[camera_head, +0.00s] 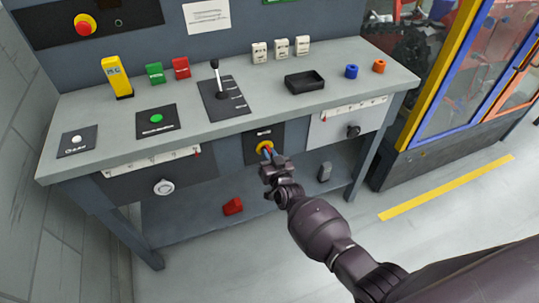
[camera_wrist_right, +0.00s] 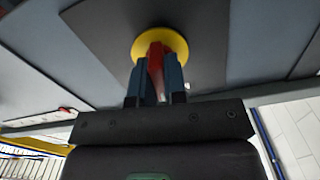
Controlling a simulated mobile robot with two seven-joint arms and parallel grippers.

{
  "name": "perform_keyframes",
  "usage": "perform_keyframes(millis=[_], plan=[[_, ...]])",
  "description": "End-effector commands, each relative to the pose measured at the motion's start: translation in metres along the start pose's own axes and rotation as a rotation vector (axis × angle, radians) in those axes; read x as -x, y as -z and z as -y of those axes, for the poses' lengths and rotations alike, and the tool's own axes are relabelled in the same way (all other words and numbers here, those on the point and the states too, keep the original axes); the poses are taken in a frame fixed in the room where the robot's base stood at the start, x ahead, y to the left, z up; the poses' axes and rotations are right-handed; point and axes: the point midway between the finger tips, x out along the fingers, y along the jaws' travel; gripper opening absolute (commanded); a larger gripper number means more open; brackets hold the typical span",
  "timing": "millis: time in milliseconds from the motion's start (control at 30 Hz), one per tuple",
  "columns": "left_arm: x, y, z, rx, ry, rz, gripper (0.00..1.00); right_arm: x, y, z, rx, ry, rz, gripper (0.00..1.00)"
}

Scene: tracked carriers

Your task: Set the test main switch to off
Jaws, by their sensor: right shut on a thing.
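The main switch is a red handle on a yellow round plate (camera_head: 262,147), on a dark panel at the front of the bench below the top. My right gripper (camera_head: 267,153) is at the switch. In the right wrist view the red handle (camera_wrist_right: 155,62) stands between the two blue fingers of my right gripper (camera_wrist_right: 155,85), which is shut on it. The yellow plate (camera_wrist_right: 176,41) shows behind the fingertips. The fingers cover part of the handle, and I cannot read the switch's position marks. My left gripper is not in view.
The grey bench top (camera_head: 275,108) carries a lever on a dark plate (camera_head: 222,95), a green button (camera_head: 156,118), a black tray (camera_head: 304,82) and small coloured blocks. A round white knob (camera_head: 163,187) and a dark knob (camera_head: 353,131) stick out of the front. A red object (camera_head: 233,206) lies on the lower shelf.

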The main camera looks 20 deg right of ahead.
Motion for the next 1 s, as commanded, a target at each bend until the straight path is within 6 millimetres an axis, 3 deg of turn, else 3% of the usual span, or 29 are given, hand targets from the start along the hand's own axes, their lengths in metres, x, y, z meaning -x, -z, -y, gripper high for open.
perform_keyframes(millis=[300, 833, 867, 1000], plan=[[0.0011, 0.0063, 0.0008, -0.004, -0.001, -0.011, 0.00, -0.0002, 0.0003, 0.0007, 0.120, 0.000, 0.000, 0.00], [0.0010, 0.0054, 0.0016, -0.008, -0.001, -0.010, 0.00, 0.0000, -0.0005, 0.0005, 0.144, 0.000, 0.000, 0.00], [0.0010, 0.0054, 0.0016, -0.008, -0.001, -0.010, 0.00, 0.0000, -0.0005, 0.0006, 0.144, 0.000, 0.000, 0.14], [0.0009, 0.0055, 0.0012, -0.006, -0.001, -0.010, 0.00, 0.0000, -0.0004, 0.0004, 0.143, 0.000, 0.000, 0.36]])
